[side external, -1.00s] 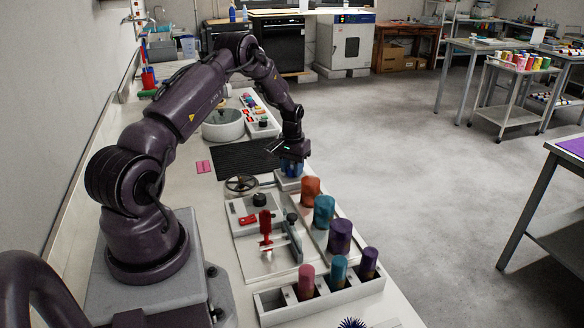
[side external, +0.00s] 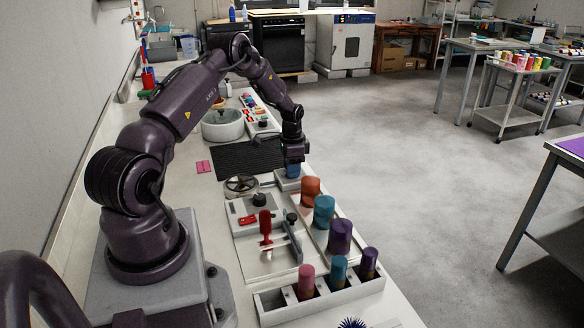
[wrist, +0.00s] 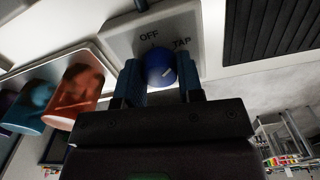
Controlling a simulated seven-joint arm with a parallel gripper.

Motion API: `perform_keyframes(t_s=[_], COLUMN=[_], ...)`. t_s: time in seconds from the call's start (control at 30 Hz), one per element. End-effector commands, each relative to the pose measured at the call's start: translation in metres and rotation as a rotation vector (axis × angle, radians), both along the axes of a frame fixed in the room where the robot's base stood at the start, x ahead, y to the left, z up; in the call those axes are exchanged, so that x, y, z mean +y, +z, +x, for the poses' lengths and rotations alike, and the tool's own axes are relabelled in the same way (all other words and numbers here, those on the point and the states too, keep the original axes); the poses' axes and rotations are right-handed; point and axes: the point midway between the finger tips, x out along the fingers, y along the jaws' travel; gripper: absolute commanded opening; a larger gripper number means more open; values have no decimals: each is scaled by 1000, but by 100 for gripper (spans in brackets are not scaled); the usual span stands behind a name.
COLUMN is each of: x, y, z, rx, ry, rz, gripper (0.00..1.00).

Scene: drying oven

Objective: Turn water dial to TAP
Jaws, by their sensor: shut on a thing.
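My gripper (wrist: 160,84) is shut on the dial, one dark blue finger on each side. In the side view my gripper (side external: 292,172) points down over the small dial box (side external: 287,184), and hides most of the knob.
A black ribbed mat (side external: 250,160) lies behind the dial box. A tray with several coloured cylinders (side external: 323,212) stands in front of it, the orange one (side external: 310,190) closest. A handwheel (side external: 241,184) is to the left. Open floor lies to the right.

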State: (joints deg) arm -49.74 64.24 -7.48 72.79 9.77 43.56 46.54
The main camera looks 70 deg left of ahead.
Motion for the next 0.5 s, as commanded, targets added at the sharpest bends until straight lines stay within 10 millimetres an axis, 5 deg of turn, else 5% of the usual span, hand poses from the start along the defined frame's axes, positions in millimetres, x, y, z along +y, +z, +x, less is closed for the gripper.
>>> perform_keyframes(t_s=[0.5], x=[0], y=[1], z=[0], rx=[2], ry=[-137], rz=[-2], gripper=[11])
